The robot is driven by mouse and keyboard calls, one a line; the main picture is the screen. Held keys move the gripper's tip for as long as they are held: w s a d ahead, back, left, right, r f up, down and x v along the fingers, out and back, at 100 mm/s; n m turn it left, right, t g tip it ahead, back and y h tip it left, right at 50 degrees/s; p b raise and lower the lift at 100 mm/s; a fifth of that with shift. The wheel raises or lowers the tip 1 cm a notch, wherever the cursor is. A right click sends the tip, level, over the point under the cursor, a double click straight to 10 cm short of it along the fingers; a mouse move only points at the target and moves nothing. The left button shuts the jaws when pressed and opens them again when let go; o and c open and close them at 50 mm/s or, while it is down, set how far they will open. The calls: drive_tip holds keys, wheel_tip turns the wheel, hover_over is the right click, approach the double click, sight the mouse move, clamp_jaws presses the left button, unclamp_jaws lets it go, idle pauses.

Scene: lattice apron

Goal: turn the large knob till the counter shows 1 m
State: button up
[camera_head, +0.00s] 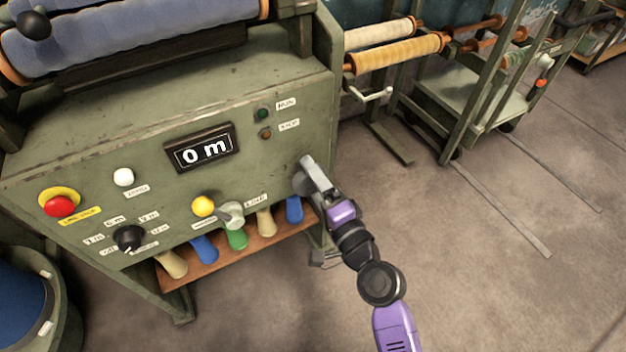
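A pale grey-green knob with a grip bar (231,215) sits low in the middle. My gripper (309,172) is at the panel's right edge, right of both knobs. A rounded grey shape (301,182) shows beside its fingers; I cannot tell whether it is a knob or part of the gripper. The finger gap is hidden from this side.
The panel also has a red button (59,206) on yellow, a white button (123,177) and a yellow button (203,206). A wooden shelf of spools (236,239) is below.

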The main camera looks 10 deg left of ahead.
drive_tip(key=shift+o, duration=0.9)
drive_tip(key=v, duration=0.7)
drive_tip(key=shift+s+d, duration=0.2)
drive_tip(key=shift+s, duration=0.15)
